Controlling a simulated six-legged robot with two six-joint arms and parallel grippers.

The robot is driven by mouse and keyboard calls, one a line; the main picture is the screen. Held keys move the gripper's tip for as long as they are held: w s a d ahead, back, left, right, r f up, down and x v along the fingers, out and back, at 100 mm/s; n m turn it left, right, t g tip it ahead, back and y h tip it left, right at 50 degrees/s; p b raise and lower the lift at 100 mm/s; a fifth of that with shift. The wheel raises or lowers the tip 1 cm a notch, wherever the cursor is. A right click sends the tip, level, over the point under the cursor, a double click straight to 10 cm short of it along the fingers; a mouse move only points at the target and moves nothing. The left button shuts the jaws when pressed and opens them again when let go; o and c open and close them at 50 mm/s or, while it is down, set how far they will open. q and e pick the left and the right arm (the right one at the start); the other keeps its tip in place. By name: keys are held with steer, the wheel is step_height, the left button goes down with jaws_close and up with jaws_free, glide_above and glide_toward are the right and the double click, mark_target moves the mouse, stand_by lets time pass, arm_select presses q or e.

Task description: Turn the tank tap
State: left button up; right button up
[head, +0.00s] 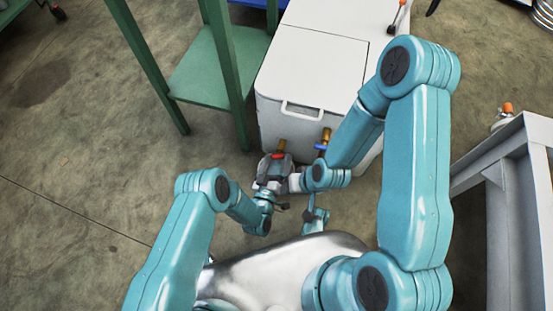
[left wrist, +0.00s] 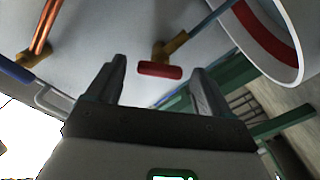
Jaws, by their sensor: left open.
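The white tank (head: 310,65) stands ahead with brass fittings low on its front. The tap's red handle (head: 278,156) shows beside the left brass fitting (head: 281,145). In the left wrist view the red handle (left wrist: 160,69) lies ahead, between the two fingers in the picture. I cannot tell whether the fingers touch it. My left gripper (head: 273,160) is open at the tap; its spread fingers also show in the left wrist view (left wrist: 155,82). My right arm reaches down at the right; its jaws cannot be made out.
A second brass fitting (head: 326,134) with a blue handle (head: 320,147) sits to the right on the tank. A green stand (head: 213,75) is close on the left. A grey metal frame (head: 500,165) stands right. Concrete floor is open at left.

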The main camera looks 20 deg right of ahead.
arm_select(q)
steer(key=c, duration=1)
steer(key=shift+m, duration=0.6)
steer(key=shift+c, duration=0.2)
steer(key=o, duration=1)
steer(key=shift+o, duration=0.2)
